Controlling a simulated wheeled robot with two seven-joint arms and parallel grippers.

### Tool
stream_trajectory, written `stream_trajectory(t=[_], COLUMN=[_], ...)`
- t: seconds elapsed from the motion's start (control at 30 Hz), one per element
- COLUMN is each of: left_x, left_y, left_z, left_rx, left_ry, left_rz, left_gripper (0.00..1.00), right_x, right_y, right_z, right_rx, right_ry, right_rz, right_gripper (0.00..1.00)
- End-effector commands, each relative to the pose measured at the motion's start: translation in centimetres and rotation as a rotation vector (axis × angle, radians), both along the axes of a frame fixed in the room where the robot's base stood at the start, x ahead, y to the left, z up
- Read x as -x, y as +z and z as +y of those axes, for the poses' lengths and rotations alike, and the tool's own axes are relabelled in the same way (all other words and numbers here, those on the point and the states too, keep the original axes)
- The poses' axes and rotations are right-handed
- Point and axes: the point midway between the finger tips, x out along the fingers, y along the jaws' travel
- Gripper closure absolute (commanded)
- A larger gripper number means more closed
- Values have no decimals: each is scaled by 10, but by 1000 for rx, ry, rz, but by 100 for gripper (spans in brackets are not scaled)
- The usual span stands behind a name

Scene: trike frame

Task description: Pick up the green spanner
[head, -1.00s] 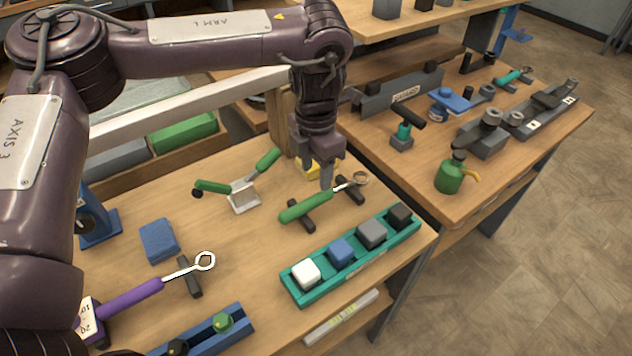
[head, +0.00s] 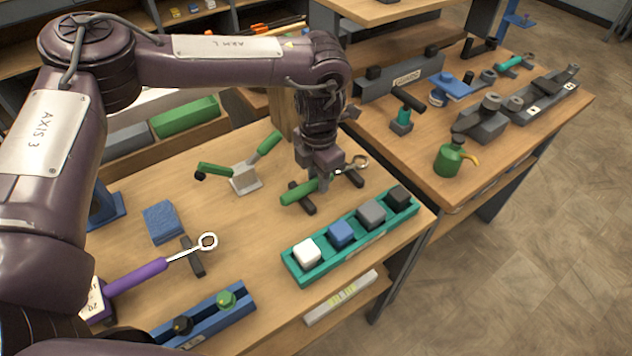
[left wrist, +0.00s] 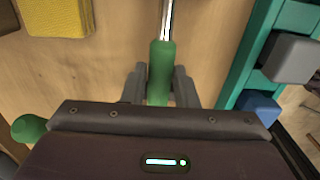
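The green spanner has a green handle (head: 300,192) and a bright ring end (head: 358,163). It lies across two dark rests on the near bench. My left gripper (head: 325,184) is down at the handle, with its fingers on either side of it. In the left wrist view the green handle (left wrist: 161,72) runs between the two fingers (left wrist: 160,84), with little room at each side. The fingers look open around it, and I see no clear grip. Part of the handle is hidden by the gripper. My right gripper is not in view.
A teal tray (head: 293,268) with several coloured blocks lies just in front of the spanner. A green-handled tool (head: 245,177) stands to its left. A purple-handled spanner (head: 135,277) and a blue block (head: 162,222) are further left. A second bench is at the right.

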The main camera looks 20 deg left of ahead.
Motion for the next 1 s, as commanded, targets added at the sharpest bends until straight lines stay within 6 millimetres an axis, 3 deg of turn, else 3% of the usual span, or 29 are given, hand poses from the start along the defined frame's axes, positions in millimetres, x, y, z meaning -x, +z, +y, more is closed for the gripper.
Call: stream_trajectory(t=[0.03, 0.2, 0.67, 0.87, 1.0], left_x=[0, 0, -1, -1, -2], left_y=[0, 0, 5, 27, 59], left_z=[0, 0, 0, -1, -1], left_rx=[0, 0, 1, 3, 4], left_ry=[0, 0, 0, -1, -2], left_rz=[0, 0, -2, -4, -6], left_gripper=[81, 100, 100, 100, 100], right_x=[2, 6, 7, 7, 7], right_y=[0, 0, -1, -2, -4], right_z=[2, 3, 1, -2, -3], right_rx=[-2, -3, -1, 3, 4], right_ry=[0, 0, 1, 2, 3], right_rz=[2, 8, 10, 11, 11], right_gripper=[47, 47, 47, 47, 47])
